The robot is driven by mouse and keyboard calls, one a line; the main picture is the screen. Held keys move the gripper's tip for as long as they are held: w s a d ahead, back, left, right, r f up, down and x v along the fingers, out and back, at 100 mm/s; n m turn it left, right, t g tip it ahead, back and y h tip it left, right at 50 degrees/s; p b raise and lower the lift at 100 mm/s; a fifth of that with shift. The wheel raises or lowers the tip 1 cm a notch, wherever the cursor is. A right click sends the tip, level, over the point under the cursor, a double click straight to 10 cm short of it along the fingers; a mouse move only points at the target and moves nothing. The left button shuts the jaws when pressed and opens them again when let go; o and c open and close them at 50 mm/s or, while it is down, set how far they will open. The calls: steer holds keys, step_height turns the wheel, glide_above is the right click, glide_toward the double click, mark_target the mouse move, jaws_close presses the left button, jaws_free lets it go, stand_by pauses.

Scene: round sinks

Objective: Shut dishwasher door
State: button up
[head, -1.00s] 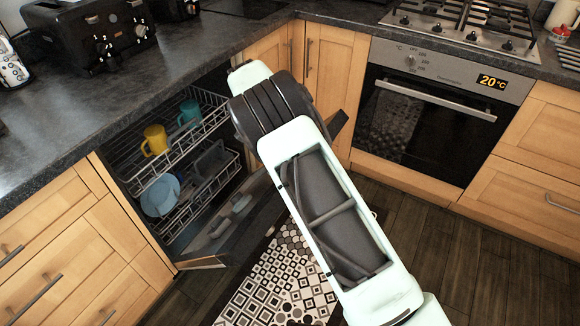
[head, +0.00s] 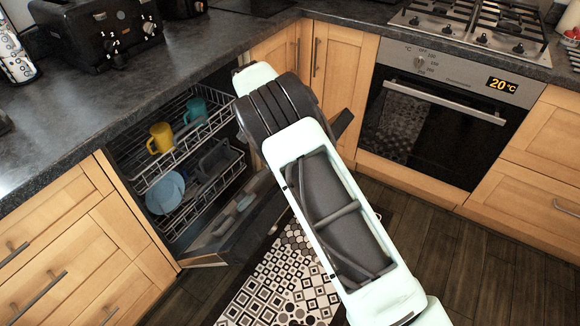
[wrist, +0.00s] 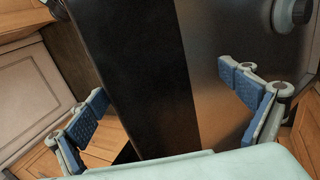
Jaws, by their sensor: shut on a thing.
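The dishwasher door (head: 232,228) hangs partly open and tilted out below the counter in the head view. My arm covers much of it. In the wrist view the door (wrist: 145,75) shows as a dark band beside a brushed-metal face. My gripper (wrist: 166,98) is shut on the door, with one blue-padded finger on each side of it. The gripper is hidden behind my arm in the head view. The dishwasher racks (head: 188,185) sit inside, holding a yellow mug (head: 160,138), a teal mug (head: 195,110) and a light blue plate (head: 165,192).
A patterned rug (head: 275,285) lies on the dark wood floor below the door. Wooden drawers (head: 75,275) stand left of the dishwasher. An oven (head: 425,125) with a shut door is at the right. The floor before the oven is clear.

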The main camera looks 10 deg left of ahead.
stand_by(0.3)
steer(key=shift+a+r, duration=0.15)
steer(key=shift+r, duration=0.15)
steer(key=v, duration=1.1)
steer(key=shift+r, duration=0.25)
